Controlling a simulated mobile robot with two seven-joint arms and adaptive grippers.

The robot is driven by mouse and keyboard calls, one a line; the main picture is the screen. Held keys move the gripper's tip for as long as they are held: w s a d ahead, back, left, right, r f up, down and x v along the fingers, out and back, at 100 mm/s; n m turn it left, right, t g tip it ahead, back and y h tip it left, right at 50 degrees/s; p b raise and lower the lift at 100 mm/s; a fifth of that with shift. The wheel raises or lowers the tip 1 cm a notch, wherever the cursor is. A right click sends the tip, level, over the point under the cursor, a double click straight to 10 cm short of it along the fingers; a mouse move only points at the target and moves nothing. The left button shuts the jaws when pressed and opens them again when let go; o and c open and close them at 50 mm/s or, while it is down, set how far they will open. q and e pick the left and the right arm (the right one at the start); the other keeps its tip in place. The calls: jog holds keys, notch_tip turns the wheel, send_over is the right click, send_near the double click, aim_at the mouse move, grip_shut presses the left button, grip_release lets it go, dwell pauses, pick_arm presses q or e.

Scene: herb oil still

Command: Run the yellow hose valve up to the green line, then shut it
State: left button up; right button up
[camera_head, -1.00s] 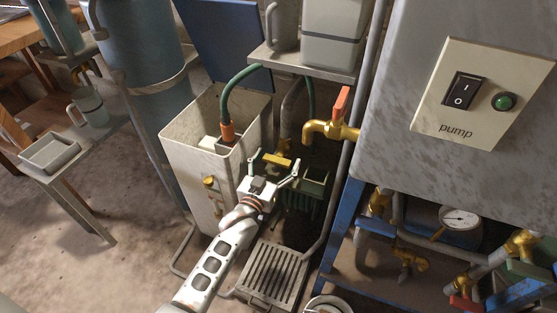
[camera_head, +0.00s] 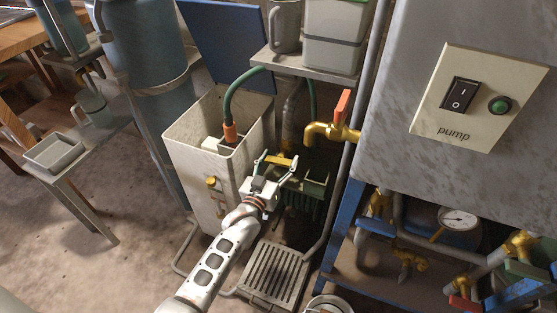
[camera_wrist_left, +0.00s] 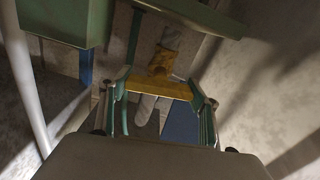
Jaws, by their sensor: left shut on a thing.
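The yellow hose valve handle (camera_head: 279,161) is a short bar in front of the dark gap beside the open white tank. My left gripper (camera_head: 278,165) is shut on it, with one finger at each end of the bar. The left wrist view shows the yellow bar (camera_wrist_left: 160,89) across and between the fingers, with a brass fitting (camera_wrist_left: 166,62) behind it. My right gripper is not in view.
The open white tank (camera_head: 185,150) holds a green hose (camera_head: 233,95) with an orange end. A brass tap (camera_head: 328,131) with a red lever is close right of my gripper. A slatted grate (camera_head: 272,277) lies below. The pump panel (camera_head: 473,98) is at right.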

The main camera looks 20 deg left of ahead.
pick_arm(q)
jog(key=n, duration=0.1)
jog(key=n+p, duration=0.1)
jog(key=shift+r+n, duration=0.25)
jog(key=shift+n, duration=0.05)
jog(key=n+p, duration=0.1)
jog(key=n, duration=0.2)
jog(key=shift+f+n, duration=0.15)
jog(key=shift+n, duration=0.15)
jog(key=n, duration=0.2)
jog(key=shift+f+n, duration=0.1)
jog(key=shift+n, duration=0.2)
jog(key=shift+f+n+p, duration=0.1)
jog(key=shift+n+p, duration=0.25)
jog(key=shift+n, duration=1.55)
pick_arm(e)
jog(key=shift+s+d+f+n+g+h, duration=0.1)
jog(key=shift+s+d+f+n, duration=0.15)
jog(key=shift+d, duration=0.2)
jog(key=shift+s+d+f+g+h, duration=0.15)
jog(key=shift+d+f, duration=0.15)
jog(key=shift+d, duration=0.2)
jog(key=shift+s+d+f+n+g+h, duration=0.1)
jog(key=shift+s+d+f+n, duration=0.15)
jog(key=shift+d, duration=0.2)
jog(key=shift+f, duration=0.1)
pick_arm(q)
jog(key=o, duration=1.1)
